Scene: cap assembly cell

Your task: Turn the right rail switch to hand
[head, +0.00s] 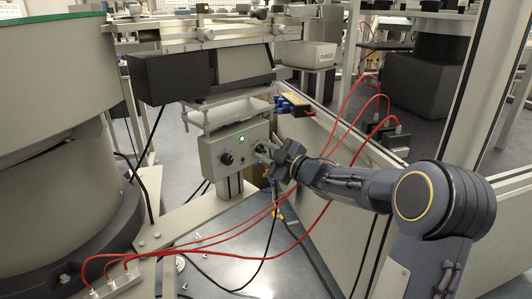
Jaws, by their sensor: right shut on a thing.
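A grey control box (235,146) stands on a post in the middle of the head view. It has a black knob (226,159) on its left and a lit green lamp (241,138) near its upper middle. My right gripper (264,150) reaches in from the right and is shut at the right side of the box face. The right switch is mostly hidden behind the fingers, so its setting cannot be read. My left gripper is not in view.
A large round bowl feeder (60,75) fills the left side. A rail with a black housing (175,75) hangs above the box. Red cables (335,150) loop close to my right arm. A box marked PURGE (306,54) stands behind. A metal frame post (485,80) rises at right.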

